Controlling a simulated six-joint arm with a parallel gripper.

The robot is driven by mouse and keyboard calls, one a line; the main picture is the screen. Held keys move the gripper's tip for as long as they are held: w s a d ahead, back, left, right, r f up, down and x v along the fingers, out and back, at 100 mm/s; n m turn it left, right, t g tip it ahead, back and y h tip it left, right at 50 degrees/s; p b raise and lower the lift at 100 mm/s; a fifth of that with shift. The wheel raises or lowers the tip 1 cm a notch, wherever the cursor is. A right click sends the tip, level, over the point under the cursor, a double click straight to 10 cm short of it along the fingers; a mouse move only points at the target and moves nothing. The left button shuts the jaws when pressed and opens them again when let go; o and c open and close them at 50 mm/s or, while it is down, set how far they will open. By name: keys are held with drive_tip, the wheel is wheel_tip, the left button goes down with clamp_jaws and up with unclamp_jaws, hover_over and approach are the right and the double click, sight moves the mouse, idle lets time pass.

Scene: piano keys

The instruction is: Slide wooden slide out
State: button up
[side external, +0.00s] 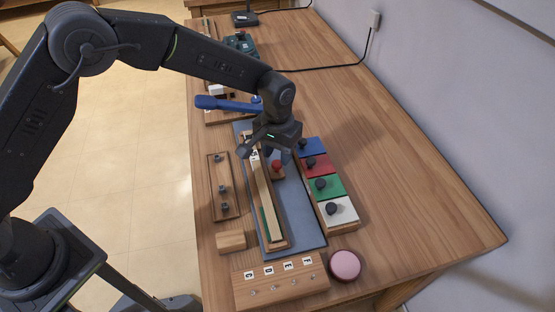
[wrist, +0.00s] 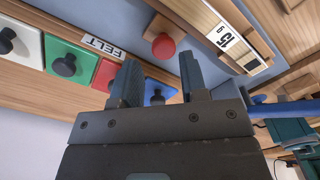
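The wooden slide seems to be the long pale wooden strip (side external: 264,195) in a tray on the blue-grey mat; its labelled end (wrist: 232,38) shows in the wrist view. A red knob (side external: 277,165) stands on a small wooden block beside the strip; it also shows in the wrist view (wrist: 163,46). My gripper (wrist: 158,75) is open, with nothing between its two fingers. In the side view my gripper (side external: 280,153) hangs close above the far end of the strip, near the red knob. The arm hides part of the strip's far end.
A row of blue, red, green (side external: 325,187) and white knobbed panels stands to the right. A wooden board with pegs (side external: 223,187) lies to the left. A C-D-E-F block (side external: 280,281) and a pink round pad (side external: 345,265) are at the front. The table's right side is clear.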

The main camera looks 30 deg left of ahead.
sight(276, 165)
wheel_tip(276, 165, up, 10)
idle(0.3)
drive_tip(key=shift+r, duration=0.1)
drive_tip(key=s+a+r+t, duration=0.3)
drive_tip(key=s+a+r, duration=0.8)
drive_tip(key=r, duration=0.2)
drive_tip(key=s+a+t, duration=0.1)
drive_tip(key=s+a, duration=0.2)
drive_tip(key=s, duration=0.5)
drive_tip(key=s+a+t, duration=0.1)
drive_tip(key=s+a, duration=0.3)
drive_tip(key=s, duration=0.4)
drive_tip(key=shift+a+f+t, duration=0.15)
drive_tip(key=shift+f+t, duration=0.15)
drive_tip(key=shift+f, duration=0.05)
